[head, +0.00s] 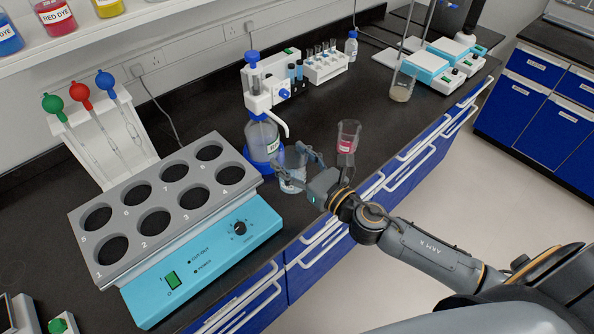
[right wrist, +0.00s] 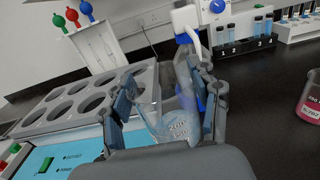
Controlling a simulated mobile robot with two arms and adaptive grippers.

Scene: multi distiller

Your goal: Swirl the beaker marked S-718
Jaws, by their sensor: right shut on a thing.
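My right gripper (head: 312,168) is shut on a clear glass beaker (head: 291,174) beside the dispenser on the black bench. In the right wrist view the beaker (right wrist: 172,122) sits between the two fingers of the gripper (right wrist: 165,110), with pale marks on its glass. I cannot read S-718 on it. A second beaker with red liquid (head: 347,142) stands behind and to the right of the gripper. It shows at the right edge of the right wrist view (right wrist: 309,108), with a label too small to read. My left gripper is not in view.
A blue-based block with several round wells (head: 232,246) stands to the left. A dispenser bottle (head: 262,142) is close behind the held beaker. A tube rack (head: 325,67) and another beaker (head: 402,88) stand farther back. Bare black bench (head: 372,118) lies right of the red beaker.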

